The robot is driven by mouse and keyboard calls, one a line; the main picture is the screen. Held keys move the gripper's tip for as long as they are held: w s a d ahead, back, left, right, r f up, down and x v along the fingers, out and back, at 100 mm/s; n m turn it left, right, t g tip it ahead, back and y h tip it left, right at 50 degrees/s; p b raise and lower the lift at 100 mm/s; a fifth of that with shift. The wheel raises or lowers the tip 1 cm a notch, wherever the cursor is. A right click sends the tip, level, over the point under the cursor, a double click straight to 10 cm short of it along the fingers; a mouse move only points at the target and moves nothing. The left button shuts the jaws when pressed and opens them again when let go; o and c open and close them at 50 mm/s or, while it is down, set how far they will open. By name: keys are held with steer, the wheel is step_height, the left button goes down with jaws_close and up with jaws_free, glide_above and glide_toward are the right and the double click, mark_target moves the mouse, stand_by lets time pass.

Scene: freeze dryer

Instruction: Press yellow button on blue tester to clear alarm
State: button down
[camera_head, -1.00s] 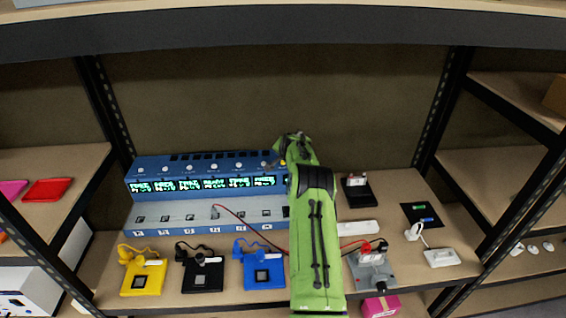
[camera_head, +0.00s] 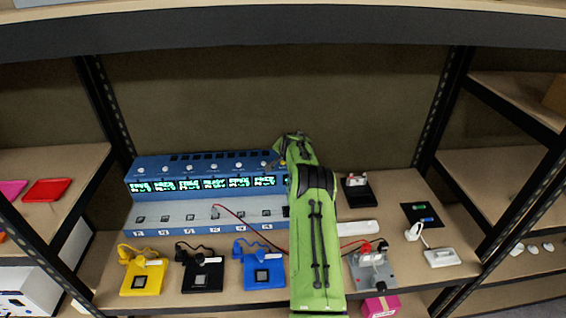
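The blue tester (camera_head: 150,170) stands at the back of the middle shelf, with a row of lit green displays (camera_head: 202,185) and a row of small round knobs or buttons along its top. My green arm reaches over the shelf to the tester's right end. My gripper (camera_head: 281,150) is at the upper right of the tester, by its top face. Its fingers are too small and too covered by the arm to read. The yellow button does not show clearly now; the arm covers the tester's right end.
Yellow (camera_head: 142,279), black (camera_head: 202,277) and blue (camera_head: 263,274) modules with cables lie along the front edge. A red cable runs from the tester to a grey socket box (camera_head: 372,270) right of my arm. A pink box (camera_head: 381,306) sits below. Black uprights flank the shelf.

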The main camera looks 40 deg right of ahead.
steer(key=shift+f+b, duration=0.45)
steer(key=shift+b, duration=0.05)
steer(key=shift+f, duration=0.1)
stand_by(0.3)
steer(key=shift+r, duration=0.6)
steer(key=shift+r+p, duration=1.9)
steer(key=shift+r, duration=1.1)
